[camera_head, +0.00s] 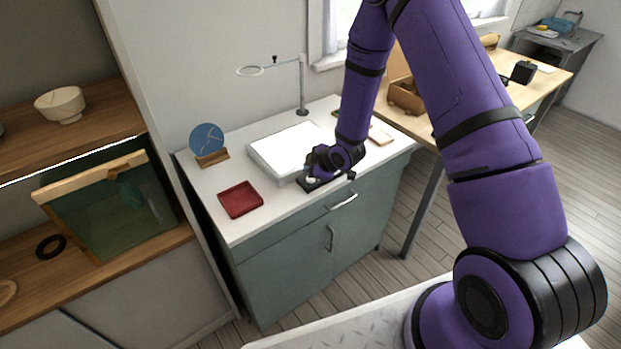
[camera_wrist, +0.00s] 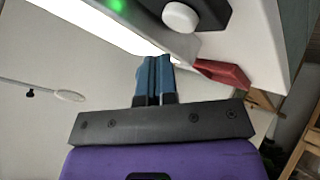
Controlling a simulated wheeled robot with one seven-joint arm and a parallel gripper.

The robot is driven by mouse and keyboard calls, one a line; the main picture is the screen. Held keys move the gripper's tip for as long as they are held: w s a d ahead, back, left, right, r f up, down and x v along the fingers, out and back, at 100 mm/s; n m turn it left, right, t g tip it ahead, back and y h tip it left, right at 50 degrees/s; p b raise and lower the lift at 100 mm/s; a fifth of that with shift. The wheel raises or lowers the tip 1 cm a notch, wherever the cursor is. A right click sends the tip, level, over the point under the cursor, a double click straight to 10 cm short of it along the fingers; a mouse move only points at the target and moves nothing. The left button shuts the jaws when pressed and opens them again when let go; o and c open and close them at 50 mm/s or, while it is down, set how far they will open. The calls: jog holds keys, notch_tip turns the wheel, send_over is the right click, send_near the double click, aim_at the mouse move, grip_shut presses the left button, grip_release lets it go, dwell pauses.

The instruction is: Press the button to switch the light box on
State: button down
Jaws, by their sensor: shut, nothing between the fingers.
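The light box (camera_head: 283,150) lies on the white counter with its top bright white. Its glowing face (camera_wrist: 95,22) also shows at the upper left of the wrist view. The button (camera_wrist: 181,17) is a white round cap on a black base (camera_wrist: 215,12). In the head view the black base (camera_head: 318,184) is at the counter's front, partly hidden by my gripper (camera_head: 311,177). A small green light (camera_wrist: 117,4) glows near the base. In the wrist view my gripper (camera_wrist: 155,62) has its blue fingers together and empty, below the button in the picture. Contact cannot be told.
A red tray (camera_head: 240,199) lies left of the button base and also shows in the wrist view (camera_wrist: 223,74). A blue disc (camera_head: 207,138) on a wooden stand and a ring stand (camera_head: 302,85) are behind. The counter front is mostly clear.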

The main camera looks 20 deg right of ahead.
jog(key=shift+r, duration=2.2)
